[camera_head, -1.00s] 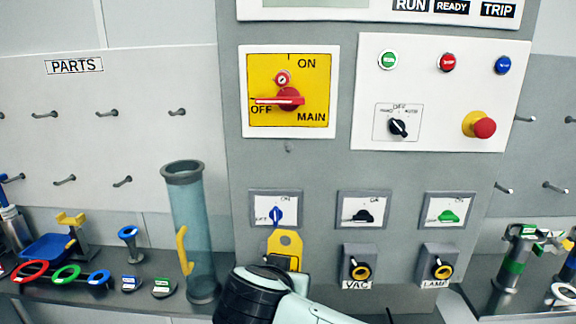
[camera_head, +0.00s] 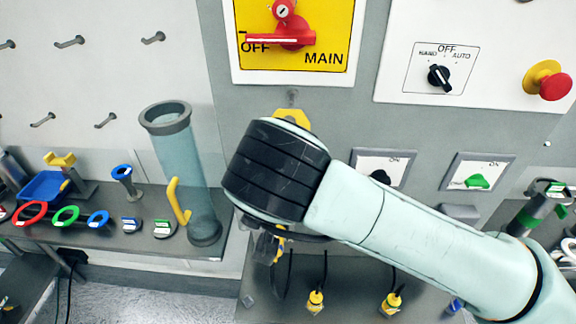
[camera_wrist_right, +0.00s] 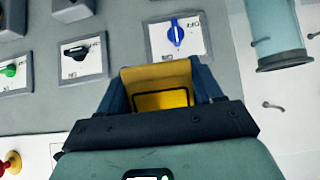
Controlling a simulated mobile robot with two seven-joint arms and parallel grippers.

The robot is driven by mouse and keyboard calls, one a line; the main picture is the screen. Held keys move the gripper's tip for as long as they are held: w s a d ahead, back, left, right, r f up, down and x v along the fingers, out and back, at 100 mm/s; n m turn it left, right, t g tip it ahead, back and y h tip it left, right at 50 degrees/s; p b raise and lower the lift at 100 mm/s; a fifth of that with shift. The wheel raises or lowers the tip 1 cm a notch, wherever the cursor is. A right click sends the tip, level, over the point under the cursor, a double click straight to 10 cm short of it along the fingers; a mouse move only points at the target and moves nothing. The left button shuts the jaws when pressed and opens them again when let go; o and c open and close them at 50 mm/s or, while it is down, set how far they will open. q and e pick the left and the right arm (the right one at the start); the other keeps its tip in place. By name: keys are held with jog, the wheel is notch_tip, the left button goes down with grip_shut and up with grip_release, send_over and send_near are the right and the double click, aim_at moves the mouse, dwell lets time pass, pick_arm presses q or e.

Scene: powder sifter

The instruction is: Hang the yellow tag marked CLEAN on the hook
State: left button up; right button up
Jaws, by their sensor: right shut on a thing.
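The yellow tag (camera_head: 293,118) shows only its top edge above my right wrist in the head view; the rest and its marking are hidden. In the right wrist view the tag (camera_wrist_right: 160,75) sits between the dark fingers of my right gripper (camera_wrist_right: 163,88), which is shut on it. In the head view this gripper is hidden behind my black wrist. The small hook (camera_head: 291,97) on the grey cabinet, below the main switch, is just above the tag's top. I cannot tell whether the tag touches it. My left gripper is not in view.
The yellow main switch panel (camera_head: 296,45) is above the hook. The blue selector switch (camera_wrist_right: 175,33) shows in the right wrist view. A clear blue cylinder (camera_head: 186,165) with a yellow handle stands left of my wrist. Small coloured parts and a blue tray (camera_head: 44,186) lie on the left shelf.

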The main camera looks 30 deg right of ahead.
jog(key=w+d+f, duration=0.1)
jog(key=w+d, duration=0.3)
jog(key=w, duration=0.3)
jog(key=shift+d+f, duration=0.15)
jog(key=shift+f, duration=0.15)
dwell(0.6)
jog(key=shift+w, duration=0.1)
dwell(0.5)
jog(key=o, duration=1.1)
jog(key=v, duration=1.2)
jog(key=shift+r, duration=0.2)
jog(key=shift+s+a+r, duration=0.25)
jog(key=shift+s, duration=0.2)
